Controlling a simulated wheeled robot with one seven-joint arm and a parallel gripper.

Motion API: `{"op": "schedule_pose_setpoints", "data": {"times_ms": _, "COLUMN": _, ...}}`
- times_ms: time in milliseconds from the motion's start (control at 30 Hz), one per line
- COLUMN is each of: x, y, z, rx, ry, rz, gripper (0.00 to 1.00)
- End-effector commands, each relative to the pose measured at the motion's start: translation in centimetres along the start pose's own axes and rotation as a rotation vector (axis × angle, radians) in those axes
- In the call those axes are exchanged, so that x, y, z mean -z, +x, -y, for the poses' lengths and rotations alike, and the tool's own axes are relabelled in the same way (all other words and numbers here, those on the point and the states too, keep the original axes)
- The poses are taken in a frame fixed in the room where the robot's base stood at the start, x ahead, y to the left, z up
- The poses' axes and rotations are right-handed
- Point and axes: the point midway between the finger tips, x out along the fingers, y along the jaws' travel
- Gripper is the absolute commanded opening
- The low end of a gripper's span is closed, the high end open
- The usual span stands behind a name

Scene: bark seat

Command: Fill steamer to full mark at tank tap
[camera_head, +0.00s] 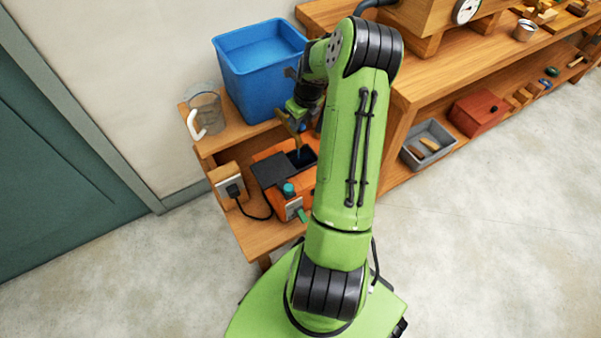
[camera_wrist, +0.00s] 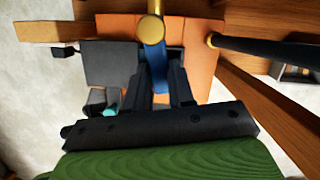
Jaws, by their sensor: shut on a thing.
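The orange steamer (camera_head: 297,208) sits on the lower shelf below the blue tank (camera_head: 250,72). Its dark flap (camera_head: 268,171) lies to the left of a dark opening (camera_head: 303,156). The steamer also shows in the wrist view (camera_wrist: 202,75). A brass tap (camera_head: 288,122) is above the steamer, and its brass end shows in the wrist view (camera_wrist: 150,28). My gripper (camera_head: 303,100) is at the tap, with dark fingers (camera_wrist: 165,82) around a blue strip (camera_wrist: 153,60) that looks like the tap lever. The water level and full mark cannot be made out.
A clear jug (camera_head: 205,104) with a white handle stands left of the tank. A plug and socket (camera_head: 231,186) with a black cord are left of the steamer. A wooden bench (camera_head: 425,80) with a grey tray (camera_head: 424,148) and red box (camera_head: 478,112) stands right. Floor in front is clear.

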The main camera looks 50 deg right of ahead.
Motion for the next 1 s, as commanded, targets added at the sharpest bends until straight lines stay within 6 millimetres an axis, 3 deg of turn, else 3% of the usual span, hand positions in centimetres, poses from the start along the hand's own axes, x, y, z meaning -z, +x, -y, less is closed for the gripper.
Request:
{"op": "schedule_pose_setpoints", "data": {"times_ms": 833, "x": -2.0, "y": 0.0, "z": 3.4, "rx": -0.189, "ry": -0.783, "rz": 0.014, "gripper": 0.01}}
{"op": "schedule_pose_setpoints", "data": {"times_ms": 1000, "x": -1.9, "y": 0.1, "z": 3.9, "rx": -0.210, "ry": -0.869, "rz": 0.013, "gripper": 0.01}}
